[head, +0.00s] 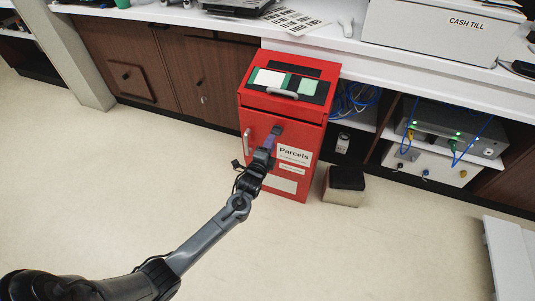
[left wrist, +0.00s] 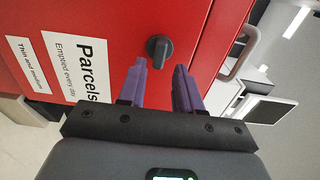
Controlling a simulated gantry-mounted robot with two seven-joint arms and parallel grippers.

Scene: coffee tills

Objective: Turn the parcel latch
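The red parcel box (head: 310,135) stands on the floor against the counter, with a "Parcels" label (head: 294,153) on its front. Its latch, a dark round knob with a raised grip bar (left wrist: 158,50), sits on the red front beside the label in the left wrist view. My left gripper (left wrist: 161,66) has two purple fingers apart, with nothing between them. The knob shows just beyond the fingertips, roughly centred on the gap. In the head view my left gripper (head: 269,142) reaches the box front and partly hides the latch area. My right gripper is not in view.
A pale handle (head: 247,142) is on the box front's left side; a grey handle (head: 283,93) is on its sloped top. A small black-topped box (head: 345,184) stands on the floor to the right. Blue cables (head: 355,99) hang under the counter. The floor left is clear.

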